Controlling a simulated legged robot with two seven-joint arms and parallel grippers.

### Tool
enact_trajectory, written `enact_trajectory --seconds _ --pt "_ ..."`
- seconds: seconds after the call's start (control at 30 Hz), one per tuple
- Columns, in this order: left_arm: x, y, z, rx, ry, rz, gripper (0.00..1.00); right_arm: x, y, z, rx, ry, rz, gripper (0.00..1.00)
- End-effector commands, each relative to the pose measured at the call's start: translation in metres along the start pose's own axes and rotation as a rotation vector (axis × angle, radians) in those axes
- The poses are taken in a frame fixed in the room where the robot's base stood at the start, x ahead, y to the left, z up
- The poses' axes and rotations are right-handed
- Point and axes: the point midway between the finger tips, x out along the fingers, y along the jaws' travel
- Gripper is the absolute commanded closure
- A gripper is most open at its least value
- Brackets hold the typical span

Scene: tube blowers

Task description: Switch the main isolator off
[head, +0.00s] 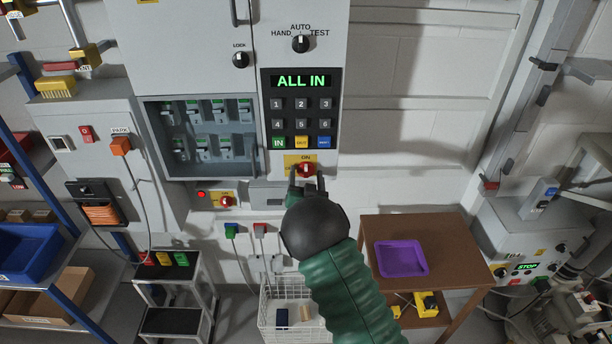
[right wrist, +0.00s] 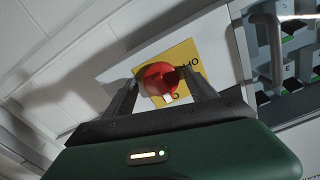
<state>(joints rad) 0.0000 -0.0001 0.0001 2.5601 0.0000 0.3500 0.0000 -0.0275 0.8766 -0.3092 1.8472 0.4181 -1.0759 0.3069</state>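A red rotary knob on a yellow plate (head: 306,169), marked ON at its top, sits below the keypad on the grey cabinet. In the right wrist view the red knob (right wrist: 158,77) lies between my fingertips, with a white mark on its edge. My right gripper (head: 306,178) reaches up to this knob, one finger on each side. The fingers are apart; I cannot tell whether they touch it. In the right wrist view the gripper (right wrist: 160,82) shows the same straddle. My left gripper is not in view.
A second red knob (head: 226,201) on a yellow plate is lower left, beside a red lamp (head: 201,194). The keypad display (head: 301,81) reads ALL IN. A breaker window (head: 200,130) is to the left. A brown table (head: 450,245) with a purple tray (head: 402,274) stands right.

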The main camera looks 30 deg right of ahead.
Motion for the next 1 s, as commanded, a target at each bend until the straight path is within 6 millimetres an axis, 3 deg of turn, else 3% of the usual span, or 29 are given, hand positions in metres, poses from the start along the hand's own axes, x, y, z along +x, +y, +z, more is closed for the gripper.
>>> enact_trajectory --seconds 0.03,0.43,0.77,1.0 --pt "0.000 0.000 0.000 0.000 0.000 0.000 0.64 0.000 0.000 0.000 0.000 0.000 0.000 0.43" --pt "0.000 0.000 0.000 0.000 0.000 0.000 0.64 -0.001 0.000 -0.001 0.001 0.001 0.000 0.93" --pt "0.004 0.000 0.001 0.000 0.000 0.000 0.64 -0.001 0.000 0.000 -0.047 0.001 -0.001 0.93" --pt "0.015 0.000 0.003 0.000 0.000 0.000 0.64 -0.001 0.000 0.002 -0.191 0.001 -0.001 0.93"
